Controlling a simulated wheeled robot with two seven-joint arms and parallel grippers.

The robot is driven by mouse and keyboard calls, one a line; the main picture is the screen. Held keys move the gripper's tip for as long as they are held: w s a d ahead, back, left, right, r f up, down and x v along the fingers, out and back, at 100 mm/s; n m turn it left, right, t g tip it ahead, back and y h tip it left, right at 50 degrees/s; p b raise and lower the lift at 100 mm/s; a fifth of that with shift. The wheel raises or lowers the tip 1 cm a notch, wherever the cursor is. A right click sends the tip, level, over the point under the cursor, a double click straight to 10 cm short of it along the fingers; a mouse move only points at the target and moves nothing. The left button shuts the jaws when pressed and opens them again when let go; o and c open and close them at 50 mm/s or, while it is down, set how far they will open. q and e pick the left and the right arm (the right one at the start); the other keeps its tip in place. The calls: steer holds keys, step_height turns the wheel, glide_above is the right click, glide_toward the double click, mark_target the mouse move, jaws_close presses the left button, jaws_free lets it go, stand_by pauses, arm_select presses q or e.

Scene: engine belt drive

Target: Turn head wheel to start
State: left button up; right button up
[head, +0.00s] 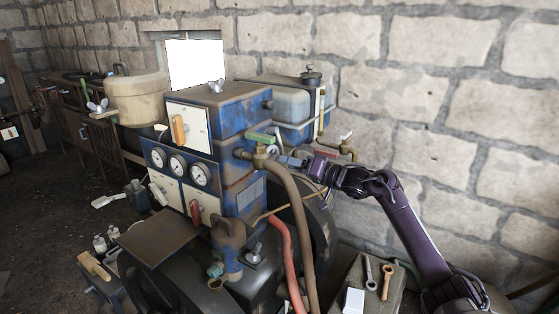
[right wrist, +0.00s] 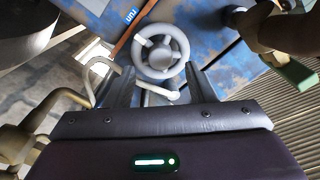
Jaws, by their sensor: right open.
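A small grey hand wheel (right wrist: 160,52) with a round rim and a hub shows just beyond my fingertips in the right wrist view, against a worn blue panel marked "run" (right wrist: 131,16). My right gripper (right wrist: 160,78) is open, with one finger on each side just below the wheel. I cannot tell whether a finger touches the rim. In the head view my right gripper (head: 287,161) reaches in from the right to the side of the blue engine housing (head: 240,118), and largely hides the wheel there. My left gripper is not in view.
A brass valve with a green handle (head: 260,139) and a second brass valve (head: 337,147) are close to my right gripper. A brown hose (head: 300,215) and a red hose (head: 284,252) run below it. Tools lie on a stand (head: 357,268) at lower right.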

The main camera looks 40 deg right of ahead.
mark_target(277, 160)
steer(key=x, duration=0.3)
steer(key=shift+r, duration=0.1)
steer(key=shift+w+a+p, duration=0.1)
steer(key=shift+w+p, duration=0.1)
steer(key=shift+p, duration=0.1)
steer(key=c, duration=1)
